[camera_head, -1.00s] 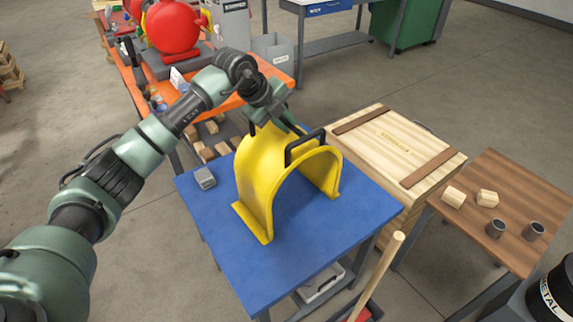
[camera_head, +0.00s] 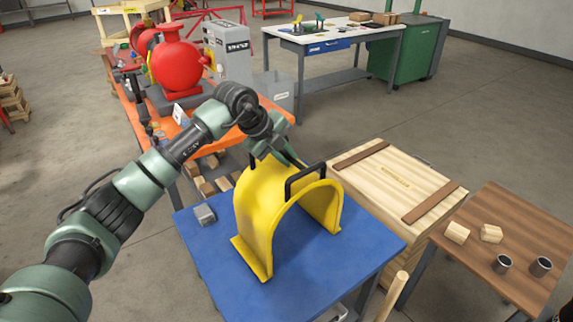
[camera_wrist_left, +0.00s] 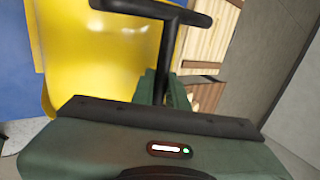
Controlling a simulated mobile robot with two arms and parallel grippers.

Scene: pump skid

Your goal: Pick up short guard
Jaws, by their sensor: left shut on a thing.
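The short guard (camera_head: 262,207) is a yellow arch with black bar handles on top. It stands upright on the blue table (camera_head: 215,265), and I see no clear gap under its feet. In the left wrist view, the yellow guard (camera_wrist_left: 95,50) fills the upper left and a black handle (camera_wrist_left: 165,45) rises at the gripper. The exact grip is partly hidden. My right gripper is out of view.
A small grey block (camera_head: 205,214) lies left of the guard. A wooden crate (camera_head: 390,190) stands close right of the blue table. A brown table (camera_head: 500,235) holds wooden blocks and metal cups. An orange bench (camera_head: 150,120) with a red pump (camera_head: 177,65) is behind.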

